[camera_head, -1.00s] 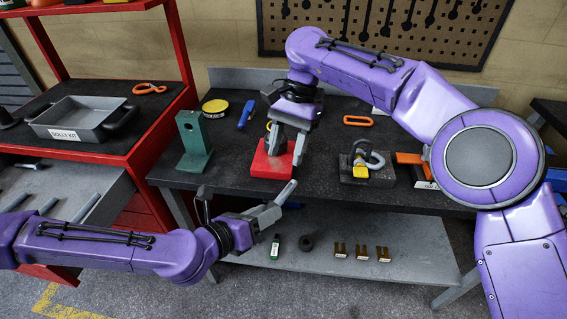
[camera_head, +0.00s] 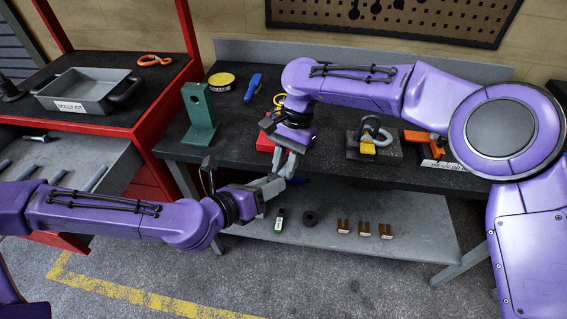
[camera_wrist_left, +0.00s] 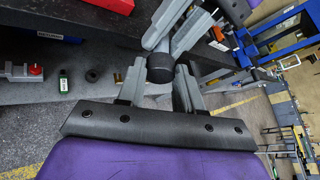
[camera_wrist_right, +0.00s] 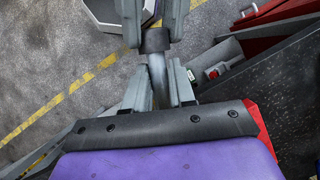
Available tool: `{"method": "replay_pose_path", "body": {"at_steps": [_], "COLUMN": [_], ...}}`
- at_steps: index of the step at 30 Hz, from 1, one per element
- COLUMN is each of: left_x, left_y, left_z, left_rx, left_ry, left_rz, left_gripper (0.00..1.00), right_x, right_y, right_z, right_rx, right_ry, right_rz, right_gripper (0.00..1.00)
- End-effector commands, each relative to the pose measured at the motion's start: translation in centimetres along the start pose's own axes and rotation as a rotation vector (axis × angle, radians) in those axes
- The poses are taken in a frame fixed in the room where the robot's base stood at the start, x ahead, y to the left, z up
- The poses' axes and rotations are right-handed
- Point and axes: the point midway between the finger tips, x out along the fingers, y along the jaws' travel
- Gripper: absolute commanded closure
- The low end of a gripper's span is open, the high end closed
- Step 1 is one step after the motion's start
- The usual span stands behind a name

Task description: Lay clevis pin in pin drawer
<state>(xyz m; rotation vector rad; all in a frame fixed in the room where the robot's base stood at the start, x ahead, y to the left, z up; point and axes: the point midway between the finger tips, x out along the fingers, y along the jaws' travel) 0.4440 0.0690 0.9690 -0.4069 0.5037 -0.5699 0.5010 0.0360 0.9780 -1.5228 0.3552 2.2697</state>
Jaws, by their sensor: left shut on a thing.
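The clevis pin is a grey rod with a dark head (camera_wrist_left: 160,68), also visible in the right wrist view (camera_wrist_right: 157,75). My left gripper (camera_head: 274,186) is shut on it in front of the workbench. My right gripper (camera_head: 290,146) reaches down to the same pin, with its fingers on either side of the shaft. Whether those fingers press on it I cannot tell. The grippers hide much of the pin in the head view. The pin drawer (camera_head: 120,152) stands open at the left below the red cabinet's top, with several grey pins in it.
The workbench (camera_head: 330,165) holds a green bracket (camera_head: 200,115), a partly hidden red block (camera_head: 264,143), a shackle on a block (camera_head: 372,140) and an orange tool (camera_head: 425,143). A grey tray (camera_head: 85,90) stands on the red cabinet. The lower shelf (camera_head: 400,215) holds small parts.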

Motion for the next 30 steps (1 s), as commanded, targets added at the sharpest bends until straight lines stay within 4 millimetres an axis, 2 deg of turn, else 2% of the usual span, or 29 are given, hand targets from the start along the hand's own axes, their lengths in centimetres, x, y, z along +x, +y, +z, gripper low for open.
{"method": "replay_pose_path", "body": {"at_steps": [4, 5, 7, 8, 15, 17, 20, 23, 25, 27, 29, 30], "left_x": [-0.1, -0.1, -0.1, -0.1, -0.1, 0.0, 0.2, 0.2, -0.5, -1.7, -3.1, -4.3], "left_y": [-0.7, -0.7, -0.8, -0.8, -0.6, -0.5, -0.1, 0.8, 1.9, 3.3, 4.7, 5.8], "left_z": [-0.2, -0.3, -0.3, -0.3, -0.3, -0.9, -3.7, -8.9, -13.3, -17.5, -20.8, -22.8], "left_rx": [0.01, 0.011, 0.012, 0.011, 0.01, 0.024, 0.112, 0.293, 0.459, 0.637, 0.8, 0.913], "left_ry": [0.008, 0.008, 0.01, 0.01, 0.009, 0.023, 0.091, 0.223, 0.342, 0.465, 0.574, 0.649], "left_rz": [-0.019, -0.02, -0.022, -0.022, -0.016, -0.012, 0.005, 0.024, 0.03, 0.023, 0.005, -0.011], "left_gripper": [1.0, 0.62, 0.39, 0.35, 0.35, 0.35, 0.35, 0.35, 0.35, 0.35, 0.35, 0.35], "right_x": [-0.1, -0.2, -0.2, -0.2, -0.1, -0.1, -0.1, -0.1, -0.1, -0.1, -0.1, -0.1], "right_y": [-0.4, -0.4, -0.5, -0.5, -0.3, -0.3, -0.3, -0.3, -0.3, -0.3, -0.3, -0.3], "right_z": [0.3, 0.3, 0.4, 0.4, 0.3, 0.2, 0.2, 0.2, 0.2, 0.2, 0.2, 0.2], "right_rx": [-0.001, -0.001, 0.0, 0.0, 0.0, 0.0, 0.0, 0.0, 0.0, -0.001, -0.001, -0.001], "right_ry": [-0.005, -0.005, -0.006, -0.005, -0.004, -0.004, -0.004, -0.003, -0.003, -0.003, -0.003, -0.003], "right_rz": [-0.011, -0.014, -0.015, -0.015, -0.011, -0.011, -0.01, -0.009, -0.009, -0.009, -0.009, -0.009], "right_gripper": [1.0, 1.0, 1.0, 1.0, 1.0, 1.0, 1.0, 1.0, 1.0, 1.0, 1.0, 1.0]}}
